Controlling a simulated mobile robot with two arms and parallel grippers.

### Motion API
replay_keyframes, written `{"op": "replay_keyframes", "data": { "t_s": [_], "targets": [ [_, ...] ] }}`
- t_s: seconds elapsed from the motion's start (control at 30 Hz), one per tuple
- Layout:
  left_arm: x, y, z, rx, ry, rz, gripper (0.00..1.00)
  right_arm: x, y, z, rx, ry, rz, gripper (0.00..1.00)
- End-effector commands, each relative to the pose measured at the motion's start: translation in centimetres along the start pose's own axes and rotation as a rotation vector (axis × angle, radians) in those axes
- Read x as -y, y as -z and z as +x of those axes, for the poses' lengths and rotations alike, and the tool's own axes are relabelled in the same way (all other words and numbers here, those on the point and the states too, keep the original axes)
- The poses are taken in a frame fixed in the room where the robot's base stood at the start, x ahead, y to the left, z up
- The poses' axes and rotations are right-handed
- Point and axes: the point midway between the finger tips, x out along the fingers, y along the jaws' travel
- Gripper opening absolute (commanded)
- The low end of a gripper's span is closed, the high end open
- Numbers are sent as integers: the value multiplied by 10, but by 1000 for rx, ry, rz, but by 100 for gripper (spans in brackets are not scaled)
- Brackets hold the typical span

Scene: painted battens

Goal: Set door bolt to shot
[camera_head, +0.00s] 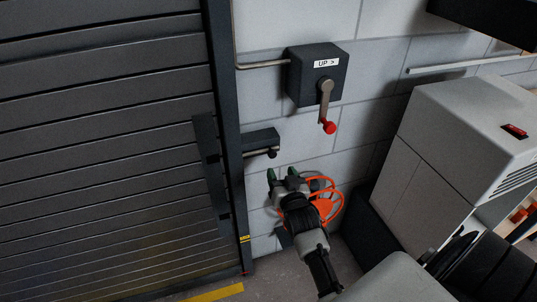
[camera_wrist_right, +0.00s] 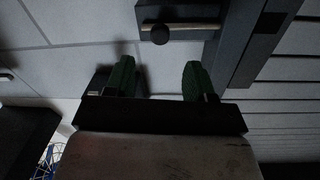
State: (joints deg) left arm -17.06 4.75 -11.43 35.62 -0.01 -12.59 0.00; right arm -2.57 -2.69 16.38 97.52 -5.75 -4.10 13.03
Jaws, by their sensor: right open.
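The door bolt (camera_head: 261,140) is a dark housing on the wall beside the shutter's frame, with a pale rod and a black round knob (camera_head: 272,153) below it. The bolt (camera_wrist_right: 178,13) and its knob (camera_wrist_right: 160,35) also show at the top of the right wrist view. Whether the rod enters the frame is hard to tell. My right gripper (camera_head: 282,174) is below the knob, open and empty. In the right wrist view its green fingers (camera_wrist_right: 160,79) stand apart, with the knob beyond the gap and not touched. My left gripper is not in view.
A dark slatted shutter (camera_head: 100,130) fills the left. A crank box (camera_head: 316,75) marked "UP >", with a red-knobbed handle (camera_head: 327,112), is on the wall above. A grey cabinet (camera_head: 455,135) stands to the right. The wall around the bolt is mostly clear.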

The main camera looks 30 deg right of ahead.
Motion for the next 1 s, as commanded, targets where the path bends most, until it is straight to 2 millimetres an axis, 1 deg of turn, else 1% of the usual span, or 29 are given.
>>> {"op": "replay_keyframes", "data": {
  "t_s": [0.13, 0.3, 0.4, 0.5, 0.67, 0.93, 1.0],
  "targets": [
    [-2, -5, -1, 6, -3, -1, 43, 0, 1, 27, 0, 1, -1, 54],
    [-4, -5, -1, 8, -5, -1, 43, 0, 0, 60, 1, 1, -2, 54],
    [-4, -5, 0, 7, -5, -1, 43, 0, 0, 76, 2, 1, -2, 54],
    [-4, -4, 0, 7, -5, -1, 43, 0, -1, 88, 3, 1, -3, 54],
    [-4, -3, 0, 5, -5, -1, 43, 0, -1, 96, 3, 1, -2, 54],
    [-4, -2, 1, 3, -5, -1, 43, 0, -1, 97, 4, 1, -2, 54],
    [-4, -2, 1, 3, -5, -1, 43, 0, -1, 97, 4, 1, -2, 44]
  ]
}}
